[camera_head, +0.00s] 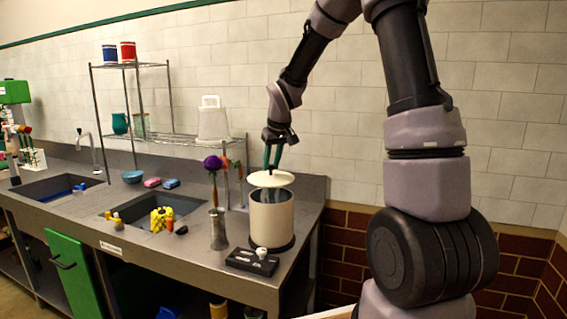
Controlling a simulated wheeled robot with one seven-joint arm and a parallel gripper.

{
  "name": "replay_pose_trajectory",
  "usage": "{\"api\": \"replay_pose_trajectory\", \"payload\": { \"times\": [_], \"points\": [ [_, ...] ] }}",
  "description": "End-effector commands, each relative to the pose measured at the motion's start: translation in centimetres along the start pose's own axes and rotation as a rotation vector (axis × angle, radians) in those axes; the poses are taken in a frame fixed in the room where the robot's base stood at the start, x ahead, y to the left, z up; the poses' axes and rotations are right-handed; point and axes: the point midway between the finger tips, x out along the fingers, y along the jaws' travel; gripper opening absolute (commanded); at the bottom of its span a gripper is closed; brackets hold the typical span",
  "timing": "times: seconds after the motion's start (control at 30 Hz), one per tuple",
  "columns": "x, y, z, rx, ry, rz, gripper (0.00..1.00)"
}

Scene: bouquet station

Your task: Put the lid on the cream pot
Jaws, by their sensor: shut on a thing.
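The cream pot (271,221) stands upright on a dark round base at the right end of the grey counter. Its cream lid (270,178) is above the pot's mouth, with a gap through which the pot's grey inside shows. My gripper (272,166) points down and is shut on the lid at its top middle. The lid looks roughly level and close over the opening. Whether its near or far edge touches the rim I cannot tell. The lid's handle is hidden between the fingers.
A metal vase with a purple flower (213,163) stands left of the pot. A black box with a white knob (252,261) lies in front of the pot. A wire shelf (160,137) with a white container (213,122) is behind. The sink (150,213) lies further left.

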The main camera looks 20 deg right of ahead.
Motion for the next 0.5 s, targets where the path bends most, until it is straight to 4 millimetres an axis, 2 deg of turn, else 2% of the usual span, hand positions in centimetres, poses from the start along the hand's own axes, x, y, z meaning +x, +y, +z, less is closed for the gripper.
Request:
{"api": "replay_pose_trajectory", "payload": {
  "times": [0.5],
  "points": [
    [3.1, 0.0, 1.3, -0.001, -0.001, -0.001, 0.00]
  ]
}}
